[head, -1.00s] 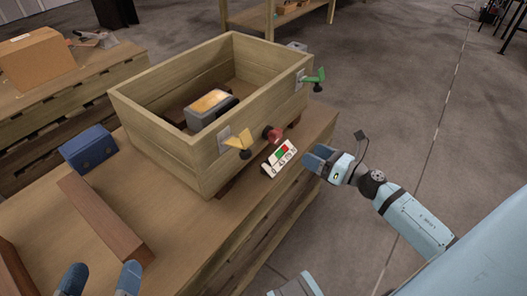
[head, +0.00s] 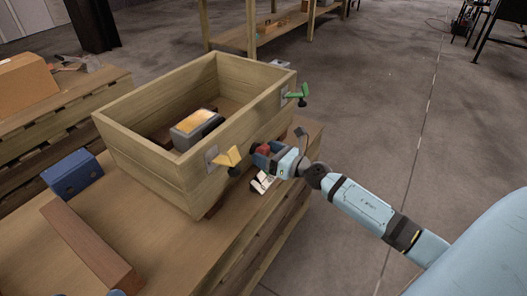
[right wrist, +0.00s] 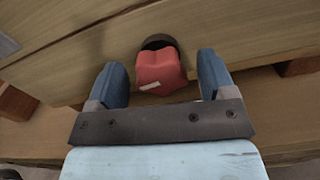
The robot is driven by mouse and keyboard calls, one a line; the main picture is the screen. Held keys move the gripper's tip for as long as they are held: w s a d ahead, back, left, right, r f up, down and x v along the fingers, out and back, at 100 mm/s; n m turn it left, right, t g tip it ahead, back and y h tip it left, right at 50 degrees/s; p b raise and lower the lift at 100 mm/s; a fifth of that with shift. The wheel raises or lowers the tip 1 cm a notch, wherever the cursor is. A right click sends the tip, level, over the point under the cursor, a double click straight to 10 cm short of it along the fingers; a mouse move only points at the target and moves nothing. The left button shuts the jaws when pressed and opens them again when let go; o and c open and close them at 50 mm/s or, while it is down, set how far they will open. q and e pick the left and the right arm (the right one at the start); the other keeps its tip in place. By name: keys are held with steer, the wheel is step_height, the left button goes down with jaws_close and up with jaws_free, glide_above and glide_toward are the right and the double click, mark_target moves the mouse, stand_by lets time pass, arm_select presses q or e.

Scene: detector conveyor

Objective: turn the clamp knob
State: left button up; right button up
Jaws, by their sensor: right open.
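A red knob (right wrist: 159,72) on a dark round base sticks out from the side of a wooden crate (head: 150,140). In the head view the red knob (head: 262,149) is partly covered by my right gripper (head: 270,157). In the right wrist view my right gripper (right wrist: 162,66) is open, with one blue finger on each side of the knob and a visible gap to both. A yellow clamp handle (head: 226,158) and a green clamp handle (head: 297,92) sit on the same crate side. Only a blue tip of my left gripper (head: 116,293) shows at the bottom edge.
A white card with coloured marks (head: 262,183) lies below the knob. A grey and yellow device (head: 197,128) is in the crate. A blue block (head: 72,174) and a wooden bar (head: 90,248) lie on the table at left. Floor right of the table is clear.

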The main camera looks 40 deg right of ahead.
steer(key=shift+w+a, duration=0.2)
steer(key=shift+w, duration=0.35)
steer(key=c, duration=0.9)
